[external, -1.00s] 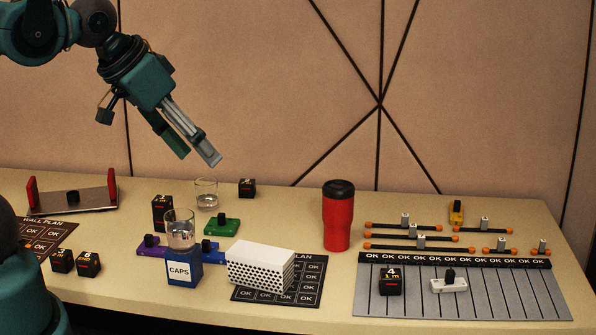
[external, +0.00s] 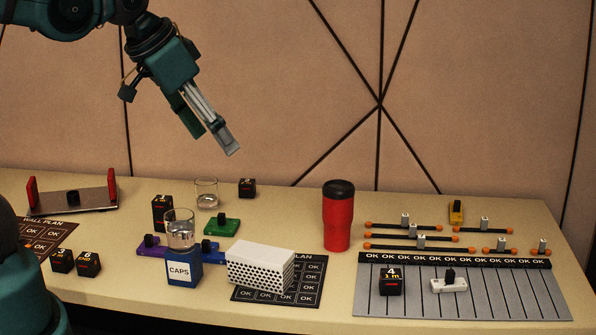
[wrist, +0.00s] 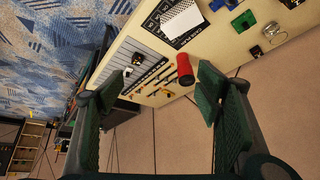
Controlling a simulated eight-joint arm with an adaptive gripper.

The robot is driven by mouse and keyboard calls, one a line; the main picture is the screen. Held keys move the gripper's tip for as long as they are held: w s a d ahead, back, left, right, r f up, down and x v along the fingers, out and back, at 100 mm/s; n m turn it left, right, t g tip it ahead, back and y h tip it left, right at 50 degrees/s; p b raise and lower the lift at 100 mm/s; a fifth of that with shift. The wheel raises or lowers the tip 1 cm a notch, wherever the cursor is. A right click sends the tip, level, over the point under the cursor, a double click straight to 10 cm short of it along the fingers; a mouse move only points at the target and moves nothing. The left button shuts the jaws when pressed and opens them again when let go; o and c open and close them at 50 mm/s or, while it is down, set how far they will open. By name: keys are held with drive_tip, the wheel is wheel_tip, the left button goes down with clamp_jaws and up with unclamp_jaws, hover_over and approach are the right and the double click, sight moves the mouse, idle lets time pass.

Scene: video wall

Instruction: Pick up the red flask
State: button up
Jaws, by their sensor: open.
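The red flask (external: 338,218) has a black lid and stands upright on the table, right of the middle in the external view. In the wrist view the red flask (wrist: 184,68) shows between the fingers, well beyond them. My gripper (external: 214,146) is open and empty, in the air above the table and to the upper left of the flask. Its two green finger pads also show in the wrist view (wrist: 152,100), wide apart with nothing between them.
Left of the flask are a white perforated block (external: 260,266), a blue CAPS box (external: 184,271) with a glass on it, and another glass (external: 206,193). Right of it are several orange-tipped rods (external: 412,238) and a grey striped board (external: 500,290). The wall stands behind the table.

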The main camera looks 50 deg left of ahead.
drive_tip(key=w+a+m+g, duration=0.2)
drive_tip(key=w+m, duration=0.1)
drive_tip(key=w, duration=0.8)
drive_tip(key=m+g, duration=0.3)
drive_tip(key=m, duration=0.2)
approach(338, 185)
drive_tip(key=s+d+r, duration=0.4)
drive_tip(key=s+r, duration=0.1)
drive_tip(key=s, duration=0.3)
drive_tip(key=w+a+f+m, duration=0.1)
drive_tip(key=w+f, duration=0.2)
drive_tip(key=f, duration=0.1)
drive_tip(key=w+a+f+m, duration=0.1)
drive_tip(key=w+f, duration=0.1)
drive_tip(key=f, duration=0.2)
drive_tip(key=w+a+f+m+g, duration=0.1)
drive_tip(key=w+a+f, duration=0.1)
drive_tip(key=w+f, duration=0.1)
drive_tip(key=shift+w+f+p, duration=0.35)
drive_tip(key=shift+f, duration=0.35)
drive_tip(key=shift+w+a+f+m, duration=0.1)
drive_tip(key=shift+w+f+m, duration=0.1)
drive_tip(key=shift+f, duration=0.2)
drive_tip(key=shift+w+a+f+m, duration=0.1)
drive_tip(key=shift+w+f+m, duration=0.1)
drive_tip(key=shift+f, duration=0.15)
drive_tip(key=shift+s, duration=0.1)
drive_tip(key=shift+f, duration=1.25)
drive_tip(key=shift+f, duration=0.1)
